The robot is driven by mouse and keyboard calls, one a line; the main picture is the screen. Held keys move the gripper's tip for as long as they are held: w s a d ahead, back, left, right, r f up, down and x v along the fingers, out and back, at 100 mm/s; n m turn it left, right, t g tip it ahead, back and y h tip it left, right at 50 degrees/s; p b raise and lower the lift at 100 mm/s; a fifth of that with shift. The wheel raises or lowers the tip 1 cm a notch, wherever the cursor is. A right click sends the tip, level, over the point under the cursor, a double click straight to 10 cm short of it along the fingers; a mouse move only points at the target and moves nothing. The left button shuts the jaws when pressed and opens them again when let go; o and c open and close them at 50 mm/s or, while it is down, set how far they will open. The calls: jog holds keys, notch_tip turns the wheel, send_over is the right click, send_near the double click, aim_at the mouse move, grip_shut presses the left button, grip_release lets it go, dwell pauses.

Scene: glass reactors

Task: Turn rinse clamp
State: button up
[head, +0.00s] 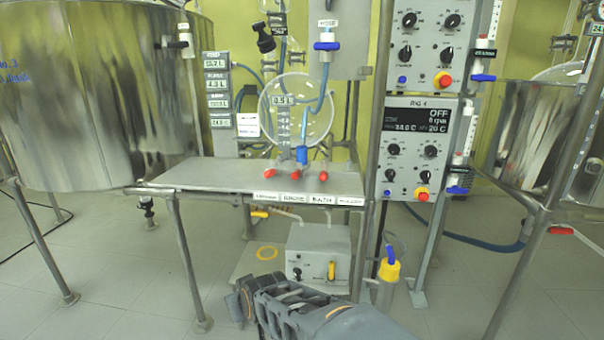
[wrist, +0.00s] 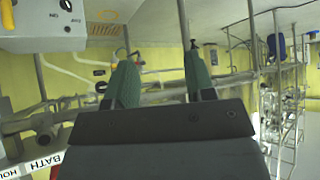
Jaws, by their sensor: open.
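Several red clamp handles (head: 295,175) sit in a row on the steel shelf (head: 245,172), below the round glass vessel (head: 318,108). Small labels (head: 293,198) run along the shelf's front edge. One seems to read RINSE and the one beside it BATH, but the print is small, so I cannot tell surely which handle is the rinse clamp. My gripper (wrist: 158,65) shows two green fingers, spread apart with nothing between them. In the head view my arm is low in front of the shelf, and the fingers are hard to make out. The BATH label (wrist: 43,163) shows at the wrist view's lower left.
A grey control box (head: 318,258) stands under the shelf, with a yellow-topped fitting (head: 389,271) at its right. A large steel tank (head: 100,100) is on the left. Control panels (head: 420,145) stand on the right. Steel legs (head: 187,260) hold up the shelf.

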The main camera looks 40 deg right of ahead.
jog(key=w+d+r+m+t+h+p, duration=0.1)
jog(key=w+d+r+m+t+h, duration=0.1)
jog(key=w+d+r+t+h, duration=0.35)
jog(key=m+t+h, duration=0.3)
jog(key=t+h, duration=0.1)
jog(key=h, duration=0.4)
send_near(295, 176)
jog(key=shift+g, duration=0.25)
jog(key=x, duration=1)
jog(key=shift+w+d+f, duration=0.1)
jog(key=shift+w+d, duration=0.1)
jog(key=shift+w, duration=0.25)
jog(key=shift+c, duration=0.5)
grip_shut()
